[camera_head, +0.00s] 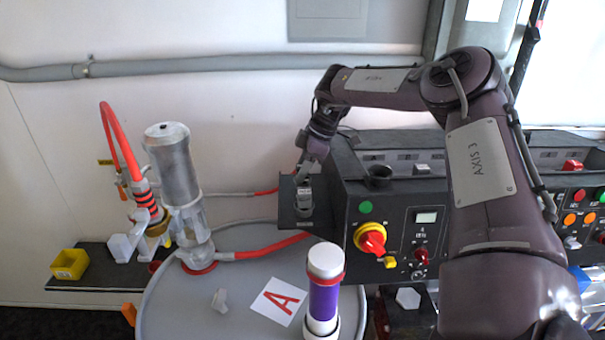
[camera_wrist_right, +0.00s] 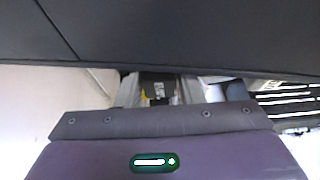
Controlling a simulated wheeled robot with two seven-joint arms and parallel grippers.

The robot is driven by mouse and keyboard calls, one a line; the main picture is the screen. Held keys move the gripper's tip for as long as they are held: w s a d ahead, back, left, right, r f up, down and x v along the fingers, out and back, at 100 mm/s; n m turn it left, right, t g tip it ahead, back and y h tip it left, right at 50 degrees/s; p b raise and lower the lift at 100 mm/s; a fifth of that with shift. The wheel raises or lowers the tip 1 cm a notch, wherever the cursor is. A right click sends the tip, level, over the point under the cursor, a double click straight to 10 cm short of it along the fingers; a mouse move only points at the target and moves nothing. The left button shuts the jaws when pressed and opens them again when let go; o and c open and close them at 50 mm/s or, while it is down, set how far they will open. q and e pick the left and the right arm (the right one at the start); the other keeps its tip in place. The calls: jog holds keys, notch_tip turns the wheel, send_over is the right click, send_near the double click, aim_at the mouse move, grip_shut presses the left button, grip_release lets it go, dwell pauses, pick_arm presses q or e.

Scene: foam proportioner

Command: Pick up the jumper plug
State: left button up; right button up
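My right gripper (camera_head: 305,190) points down at the small dark bracket shelf on the left side of the black control box. A small grey piece, possibly the jumper plug, is at its fingertips; I cannot separate the two clearly. In the right wrist view the two grey fingers (camera_wrist_right: 160,92) stand apart. A small dark block (camera_wrist_right: 157,87) with pale lettering and a bit of yellow shows between them, and I cannot tell whether they touch it. My left gripper is not in view.
The black control box (camera_head: 340,205) has a red-yellow knob (camera_head: 370,238). A clear pump-like vessel (camera_head: 175,170) and yellow bin (camera_head: 70,264) are at left.

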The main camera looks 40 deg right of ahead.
jog(key=c, duration=0.5)
jog(key=shift+r, duration=0.1)
jog(key=shift+c, duration=0.2)
